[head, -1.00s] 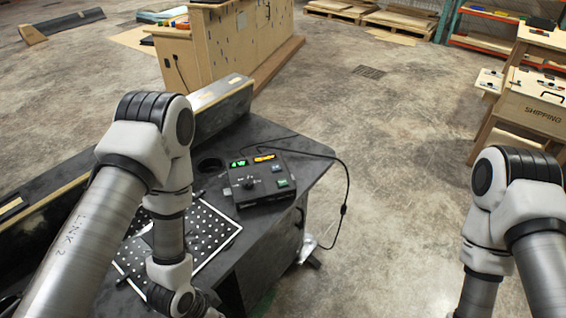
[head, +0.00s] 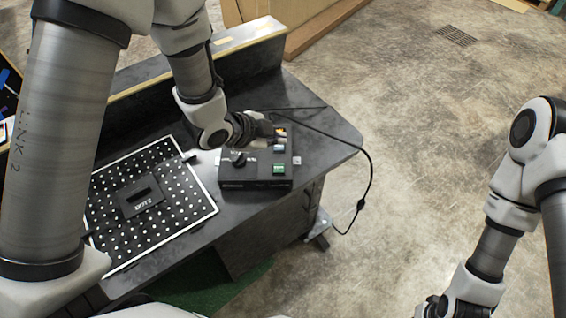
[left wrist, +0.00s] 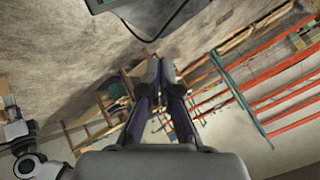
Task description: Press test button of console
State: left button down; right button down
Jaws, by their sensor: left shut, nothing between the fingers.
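The console (head: 250,184) is a dark box on the black bench, with a black knob (head: 238,159), a blue button (head: 279,148) and a green button (head: 279,169) on top. The button labels are too small to read, so I cannot tell which is the test button. My left gripper (head: 275,129) is over the back of the console and hides most of its displays; I cannot tell if it touches. In the left wrist view its fingers (left wrist: 160,68) are together and empty, and a console corner (left wrist: 101,4) shows at the top. My right gripper is out of view.
A white-edged perforated panel (head: 205,208) with a small black block (head: 140,197) lies left of the console. A raised ledge (head: 140,82) runs behind. A black cable (head: 371,175) loops off the bench's right edge.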

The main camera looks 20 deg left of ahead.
aim_at(277, 170)
pick_arm(q)
notch_tip(277, 170, down, 9)
jog(key=b, duration=0.7)
jog(key=shift+r, duration=0.1)
dwell(1.3)
jog(key=shift+f+b, duration=0.35)
jog(key=shift+b, duration=0.2)
jog(key=shift+f+b, duration=0.35)
jog(key=shift+f, duration=0.1)
dwell(0.3)
jog(key=shift+r, duration=0.15)
jog(key=shift+r+p, duration=0.75)
jog(key=shift+p, duration=0.05)
